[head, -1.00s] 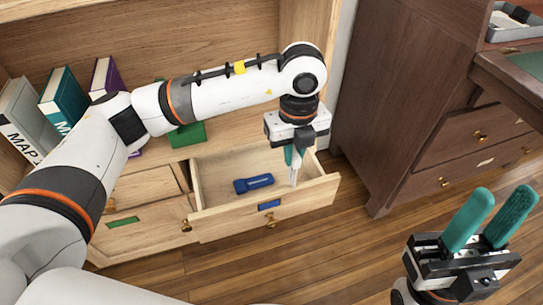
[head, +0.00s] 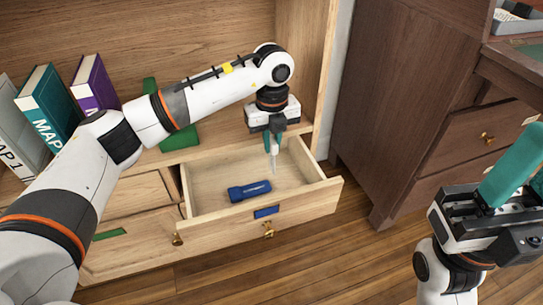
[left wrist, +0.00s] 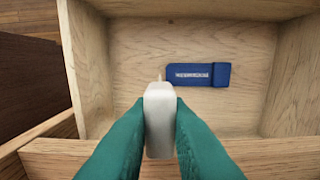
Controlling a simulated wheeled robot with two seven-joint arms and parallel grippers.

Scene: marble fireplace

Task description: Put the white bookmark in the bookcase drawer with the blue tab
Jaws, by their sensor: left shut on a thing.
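The white bookmark (head: 274,162) hangs upright, its lower end pointing down into the open bookcase drawer (head: 225,229). My left gripper (head: 274,142) is shut on its upper part, above the right half of the drawer. The drawer front bears a blue tab (head: 266,212) and a brass knob. My right gripper (head: 520,182) is at the right edge, partly cut off, fingers apart and empty.
A blue flashlight (head: 249,191) lies in the drawer, left of the bookmark; it also shows in the left wrist view (left wrist: 195,75). A closed drawer with a green tab (head: 110,234) is to the left. Books (head: 93,82) stand on the shelf. A dark wooden cabinet (head: 405,100) stands right.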

